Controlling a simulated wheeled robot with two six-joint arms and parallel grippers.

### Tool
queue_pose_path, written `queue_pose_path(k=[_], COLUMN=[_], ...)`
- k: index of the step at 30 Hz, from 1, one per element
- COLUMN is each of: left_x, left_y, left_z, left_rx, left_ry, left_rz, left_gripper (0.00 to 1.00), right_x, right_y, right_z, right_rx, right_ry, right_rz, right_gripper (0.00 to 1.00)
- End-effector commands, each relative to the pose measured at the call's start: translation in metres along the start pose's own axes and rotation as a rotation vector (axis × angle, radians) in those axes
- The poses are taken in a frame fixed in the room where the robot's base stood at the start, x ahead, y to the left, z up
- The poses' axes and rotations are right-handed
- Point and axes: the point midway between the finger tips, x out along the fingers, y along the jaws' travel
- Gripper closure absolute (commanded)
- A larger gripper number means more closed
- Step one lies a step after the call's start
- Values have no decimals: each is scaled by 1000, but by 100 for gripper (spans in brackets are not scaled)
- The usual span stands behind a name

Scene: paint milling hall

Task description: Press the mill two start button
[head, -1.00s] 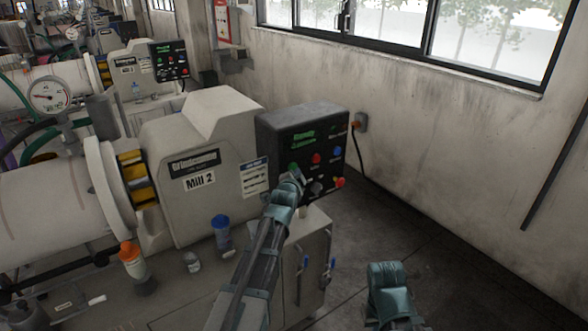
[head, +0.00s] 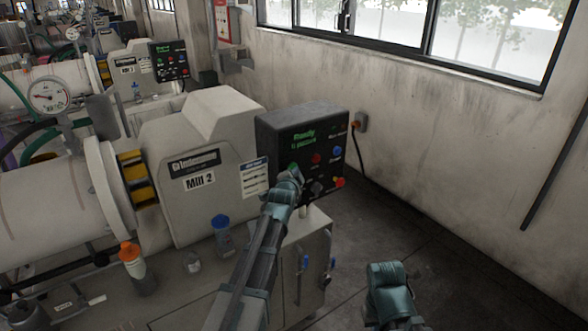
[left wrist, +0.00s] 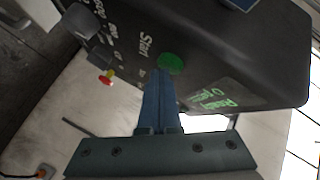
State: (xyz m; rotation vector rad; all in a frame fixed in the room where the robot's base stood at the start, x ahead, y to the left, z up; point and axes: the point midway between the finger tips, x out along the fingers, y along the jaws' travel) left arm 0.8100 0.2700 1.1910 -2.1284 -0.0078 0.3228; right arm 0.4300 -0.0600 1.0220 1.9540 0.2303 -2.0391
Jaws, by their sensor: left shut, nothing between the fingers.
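The mill two control box (head: 300,128) is dark grey, with a green-lit display and several coloured buttons and knobs on its face. It stands beside the white mill housing with the "Mill 2" label (head: 199,181). The green start button (left wrist: 170,64) is round, next to the word "Start" in the left wrist view. My left gripper (left wrist: 159,76) is shut and empty. Its tips are at the panel, close beside the green button; I cannot tell whether they touch. In the head view the left gripper (head: 292,176) covers the panel's lower left part.
A red button (head: 316,158), a blue button (head: 337,152) and a dark knob sit close by on the panel. A blue-capped bottle (head: 222,234) and an orange-capped bottle (head: 133,266) stand below left. A wall with a window lies to the right, with open floor before it.

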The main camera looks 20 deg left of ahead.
Motion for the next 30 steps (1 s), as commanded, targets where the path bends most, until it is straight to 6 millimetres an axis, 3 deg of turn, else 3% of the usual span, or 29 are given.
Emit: queue_pose_path(k=[18,30], left_x=[3,-9], left_y=[-2,7], left_z=[2,-6], left_rx=[0,1], left_ry=[0,0], left_rz=[0,0], left_gripper=[100,100], right_x=[0,0], right_y=[0,0], right_z=[0,0], right_rx=[0,0], right_ry=[0,0], right_rz=[0,0], right_gripper=[100,100])
